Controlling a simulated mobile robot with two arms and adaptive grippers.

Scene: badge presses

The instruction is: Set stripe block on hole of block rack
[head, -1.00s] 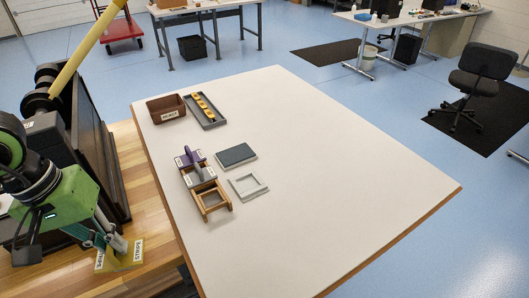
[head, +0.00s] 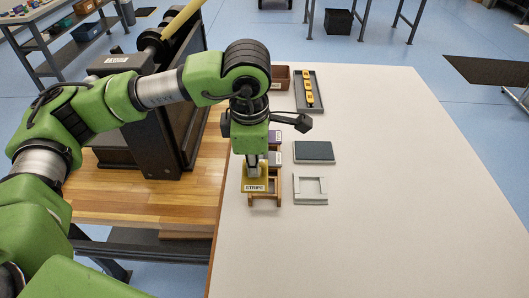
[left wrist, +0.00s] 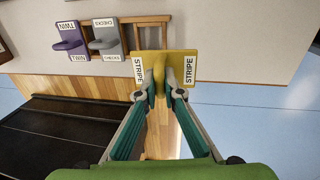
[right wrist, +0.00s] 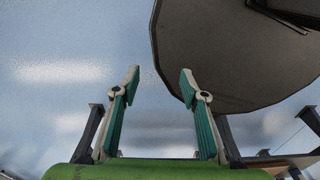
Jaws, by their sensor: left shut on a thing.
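The yellow stripe block (head: 255,181), labelled STRIPE, is in my left gripper (head: 254,167). In the left wrist view the fingers (left wrist: 160,93) are shut on its upright yellow grip. The wooden block rack (head: 265,205) lies below and partly behind the block at the table's left edge; the block covers much of its near, open section. In the left wrist view the rack (left wrist: 148,18) holds a purple TWIN block (left wrist: 68,40) and a grey CHECKS block (left wrist: 104,38). Contact between stripe block and rack cannot be told. My right gripper (right wrist: 161,85) is open and empty.
A dark slab (head: 314,152) and a light grey frame (head: 324,190) lie right of the rack. A brown bin (head: 281,73) and a grey tray (head: 317,81) with yellow pieces stand behind. A black machine (head: 160,135) stands left. The table's right side is clear.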

